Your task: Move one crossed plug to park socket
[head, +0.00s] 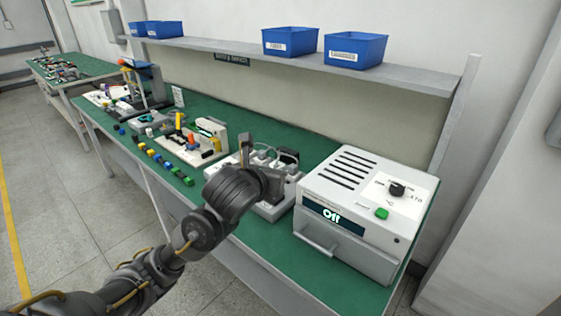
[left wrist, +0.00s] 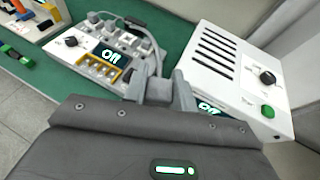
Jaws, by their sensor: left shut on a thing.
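My left gripper (head: 246,150) is over the tester (head: 275,210), a white unit with grey cables, and hides part of it. In the left wrist view the gripper (left wrist: 160,88) is shut on a small grey piece (left wrist: 158,90), which looks like a plug; a grey cable (left wrist: 155,58) runs up beside it. The tester also shows in the left wrist view (left wrist: 75,57), with a lit "Off" display and an orange-framed row of sockets (left wrist: 100,71). Several grey plugs sit at its back. I cannot tell which socket is the park socket. My right gripper is not in view.
A white oven-like box (head: 345,215) with a knob, green button and "Off" display stands close on the right. Coloured blocks and a white fixture (head: 205,140) lie on the green bench to the left. Blue bins (head: 355,48) stand on the shelf above.

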